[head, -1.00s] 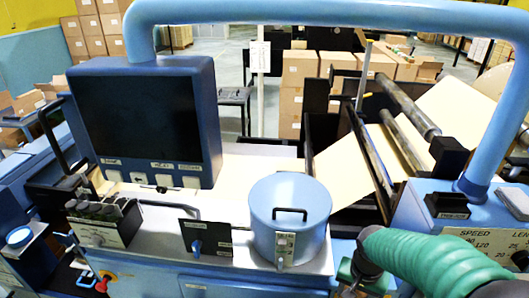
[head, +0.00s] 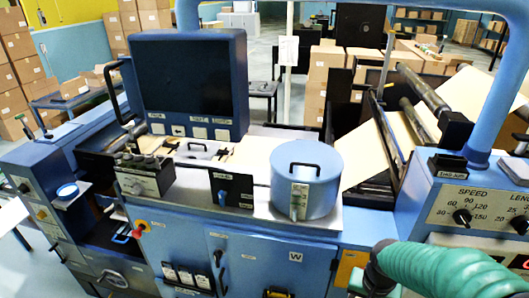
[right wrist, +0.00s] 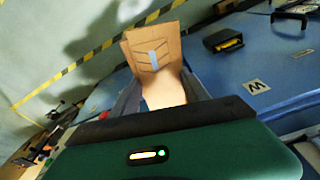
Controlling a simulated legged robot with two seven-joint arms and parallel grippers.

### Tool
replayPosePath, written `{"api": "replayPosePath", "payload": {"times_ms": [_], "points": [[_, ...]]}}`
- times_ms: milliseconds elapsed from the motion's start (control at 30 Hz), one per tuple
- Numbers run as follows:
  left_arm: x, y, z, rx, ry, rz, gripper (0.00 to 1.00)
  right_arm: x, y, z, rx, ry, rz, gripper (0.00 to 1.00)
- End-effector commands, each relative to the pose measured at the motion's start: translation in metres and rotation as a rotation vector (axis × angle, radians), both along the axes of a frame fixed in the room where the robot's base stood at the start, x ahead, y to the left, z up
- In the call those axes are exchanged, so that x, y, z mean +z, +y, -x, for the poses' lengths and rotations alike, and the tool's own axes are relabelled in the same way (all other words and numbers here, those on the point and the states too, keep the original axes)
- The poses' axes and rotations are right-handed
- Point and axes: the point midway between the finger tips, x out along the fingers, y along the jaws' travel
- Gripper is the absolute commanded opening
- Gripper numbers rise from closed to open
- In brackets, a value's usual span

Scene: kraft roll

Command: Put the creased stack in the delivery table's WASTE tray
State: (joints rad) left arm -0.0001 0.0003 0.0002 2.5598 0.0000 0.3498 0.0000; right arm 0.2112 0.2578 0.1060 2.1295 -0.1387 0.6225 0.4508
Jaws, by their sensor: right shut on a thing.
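The creased stack (right wrist: 152,48) shows in the right wrist view as brown kraft sheets with dark crease-like lines and a pale strip on the front. My right gripper (right wrist: 160,88) is shut on its lower end, and the stack stands out beyond the fingers. In the head view only my green-sleeved right forearm shows at the lower right; the gripper and stack are out of sight there. My left gripper is in neither view. I cannot make out the delivery table or its WASTE tray in either view.
The blue machine fills the head view, with a dark screen (head: 190,85), a blue lidded pot (head: 306,180) and a cabinet marked W (head: 270,262). A control panel (head: 480,210) stands at the right. Striped floor tape (right wrist: 85,60) crosses open floor in the right wrist view.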

Motion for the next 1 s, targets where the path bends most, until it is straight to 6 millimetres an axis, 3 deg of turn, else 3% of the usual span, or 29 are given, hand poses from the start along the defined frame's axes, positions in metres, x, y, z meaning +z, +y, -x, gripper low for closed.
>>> {"api": "replayPosePath", "payload": {"times_ms": [33, 167, 400, 500, 1000], "points": [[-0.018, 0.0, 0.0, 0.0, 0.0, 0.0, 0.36, -0.021, 0.005, 0.0, 0.029, 0.001, 0.001, 0.02], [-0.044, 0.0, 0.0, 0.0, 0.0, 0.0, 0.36, -0.058, 0.017, 0.002, 0.12, 0.003, 0.001, 0.02], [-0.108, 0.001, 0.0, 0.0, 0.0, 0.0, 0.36, -0.146, 0.045, 0.007, 0.342, 0.001, -0.002, 0.02], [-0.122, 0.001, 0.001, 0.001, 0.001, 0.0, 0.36, -0.167, 0.053, 0.009, 0.415, -0.002, -0.004, 0.02], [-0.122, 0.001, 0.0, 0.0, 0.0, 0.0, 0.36, -0.171, 0.058, 0.01, 0.456, -0.008, -0.004, 0.02]]}}
